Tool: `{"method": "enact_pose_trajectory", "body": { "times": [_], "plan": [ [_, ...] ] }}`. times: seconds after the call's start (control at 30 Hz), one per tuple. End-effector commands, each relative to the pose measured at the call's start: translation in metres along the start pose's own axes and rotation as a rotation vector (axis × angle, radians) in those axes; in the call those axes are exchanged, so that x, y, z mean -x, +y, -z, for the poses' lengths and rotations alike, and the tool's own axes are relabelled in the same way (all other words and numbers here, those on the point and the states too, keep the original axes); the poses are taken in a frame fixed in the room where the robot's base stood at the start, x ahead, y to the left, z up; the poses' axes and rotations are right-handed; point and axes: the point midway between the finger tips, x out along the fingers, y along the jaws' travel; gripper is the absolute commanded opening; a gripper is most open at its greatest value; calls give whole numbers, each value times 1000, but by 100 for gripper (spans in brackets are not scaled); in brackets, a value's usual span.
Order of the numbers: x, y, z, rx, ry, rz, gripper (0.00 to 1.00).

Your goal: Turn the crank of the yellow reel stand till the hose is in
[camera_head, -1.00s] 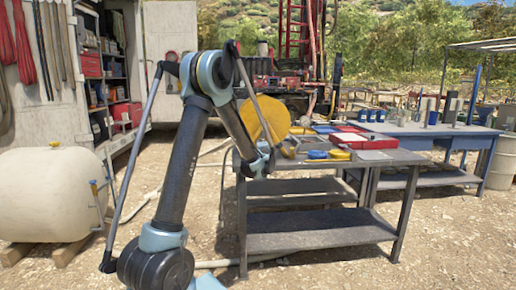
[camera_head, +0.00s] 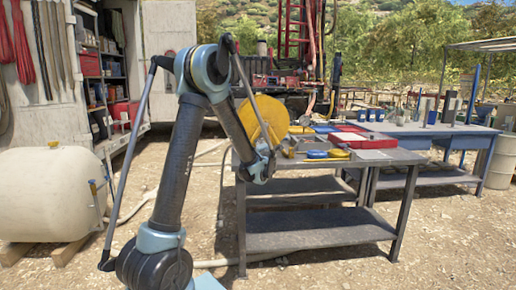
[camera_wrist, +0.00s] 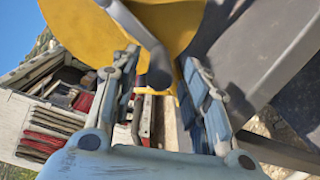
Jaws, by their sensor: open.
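The yellow reel stand (camera_head: 262,117) shows as a yellow disc behind my arm, by the left end of the near metal table. In the wrist view its yellow disc (camera_wrist: 190,22) fills the top. A dark grey crank arm (camera_wrist: 128,22) crosses the disc, and its rounded dark end, the crank handle (camera_wrist: 159,76), lies between my fingers. My gripper (camera_wrist: 161,62) is open, one finger on each side of the handle, with gaps visible. In the head view my gripper (camera_head: 272,158) is small, low in front of the disc. Whether a finger touches the handle cannot be told. The hose on the reel is not clearly seen.
The near metal table (camera_head: 318,232) holds a red tray (camera_head: 350,138) and blue and yellow items. A blue workbench (camera_head: 458,143) stands at right. A cream tank (camera_head: 45,190) and an open trailer stand at left. Gravel is open in front.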

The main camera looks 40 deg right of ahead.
Motion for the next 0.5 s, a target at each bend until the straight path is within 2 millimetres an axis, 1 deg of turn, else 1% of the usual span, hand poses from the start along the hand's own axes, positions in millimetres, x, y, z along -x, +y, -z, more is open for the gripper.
{"method": "enact_pose_trajectory", "body": {
  "times": [0.03,0.2,0.4,0.5],
  "plan": [
    [12,0,-1,0,-3,1,42],
    [44,0,-1,0,-3,1,42],
    [69,0,0,1,-2,1,42],
    [75,0,0,1,0,1,42]
  ]
}}
